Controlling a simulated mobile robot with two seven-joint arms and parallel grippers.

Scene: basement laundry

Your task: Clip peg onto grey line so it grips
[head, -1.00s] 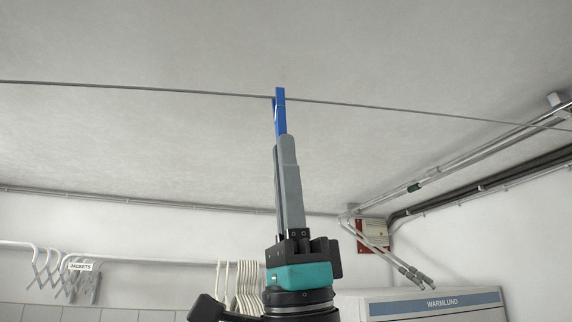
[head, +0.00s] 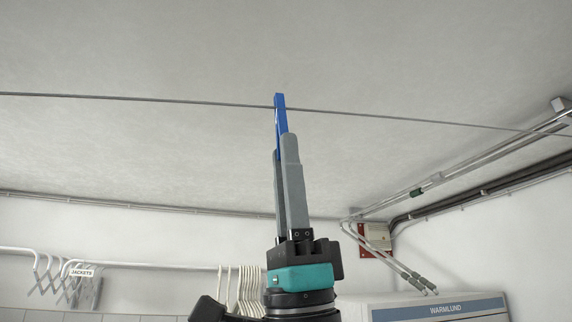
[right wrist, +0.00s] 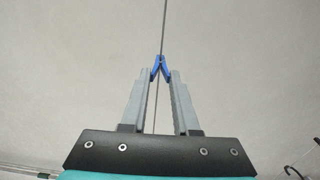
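The blue peg (head: 280,112) stands upright at the tip of my right gripper (head: 284,148), with its upper end overlapping the grey line (head: 180,101). In the right wrist view the peg (right wrist: 161,66) is an inverted V, its two legs spread between the fingertips of the right gripper (right wrist: 161,77). The fingertips appear to touch the legs. The line (right wrist: 164,25) runs through the peg's narrow top and on between the fingers. Whether the jaws pinch the line is too small to tell. My left gripper is not in view.
Hangers hang on a rail (head: 130,265) at lower left, with a JACKETS label (head: 82,272). A WARMLUND cabinet (head: 440,310) stands at lower right. Pipes (head: 460,172) run along the right wall and ceiling. The space around the line is clear.

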